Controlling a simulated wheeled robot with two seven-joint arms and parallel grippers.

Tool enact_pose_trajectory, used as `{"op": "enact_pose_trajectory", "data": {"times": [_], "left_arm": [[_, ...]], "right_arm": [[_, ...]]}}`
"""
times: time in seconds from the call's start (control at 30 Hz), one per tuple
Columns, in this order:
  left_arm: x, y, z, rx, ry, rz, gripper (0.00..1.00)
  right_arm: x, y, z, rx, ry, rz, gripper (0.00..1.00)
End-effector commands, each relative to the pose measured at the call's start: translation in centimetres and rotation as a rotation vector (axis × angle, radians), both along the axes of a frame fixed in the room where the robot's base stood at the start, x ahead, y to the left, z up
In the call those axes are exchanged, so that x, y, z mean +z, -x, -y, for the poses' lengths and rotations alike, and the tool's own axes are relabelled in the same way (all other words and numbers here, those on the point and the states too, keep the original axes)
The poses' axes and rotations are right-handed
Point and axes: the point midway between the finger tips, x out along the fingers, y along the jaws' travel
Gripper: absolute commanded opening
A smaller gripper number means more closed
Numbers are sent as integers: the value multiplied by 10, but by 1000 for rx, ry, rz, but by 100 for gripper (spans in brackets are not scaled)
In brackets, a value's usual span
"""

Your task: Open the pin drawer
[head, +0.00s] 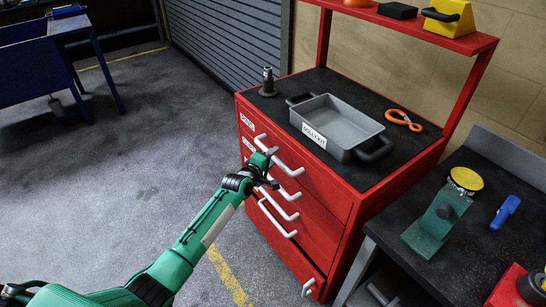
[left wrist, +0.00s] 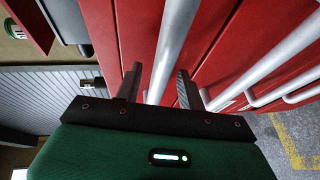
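The pin drawer (head: 247,124), labelled PINS, is the top drawer of the red tool cabinet. Its front looks flush with the cabinet. Its pale bar handle (head: 287,164) runs along the front. My left gripper (head: 270,163) is at this handle, in front of the cabinet. In the left wrist view my left gripper (left wrist: 160,86) is open, with one dark finger on each side of a pale handle bar (left wrist: 172,50). Gaps show between bar and fingers. How deep the bar sits between them is hard to tell. My right gripper is not in view.
Lower drawer handles (head: 278,220) sit close below my left gripper. A grey tray (head: 337,122), orange-handled tool (head: 402,120) and dark fitting (head: 267,82) stand on the cabinet top. A dark workbench (head: 470,240) is at the right. The floor left of the cabinet is clear.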

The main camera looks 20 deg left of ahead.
Motion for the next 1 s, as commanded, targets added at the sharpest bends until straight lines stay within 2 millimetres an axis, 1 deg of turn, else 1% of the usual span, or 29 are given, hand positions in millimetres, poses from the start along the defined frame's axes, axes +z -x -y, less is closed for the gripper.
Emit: {"op": "enact_pose_trajectory", "data": {"times": [0.13, 0.43, 0.47, 0.6, 0.67, 1.0], "left_arm": [[-1, -8, 2, 1, 0, 1, 40], [-2, -9, 2, 1, 0, 0, 40], [-2, -9, 2, 1, 0, 0, 38], [-2, -9, 2, 1, 0, 0, 10], [-2, -9, 2, 1, -1, 0, 0], [-2, -6, 0, 1, -1, -1, 0]], "right_arm": [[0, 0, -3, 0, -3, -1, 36], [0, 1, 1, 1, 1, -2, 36], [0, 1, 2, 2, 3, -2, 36], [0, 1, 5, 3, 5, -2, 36], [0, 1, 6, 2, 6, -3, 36], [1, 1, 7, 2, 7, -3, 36]]}}
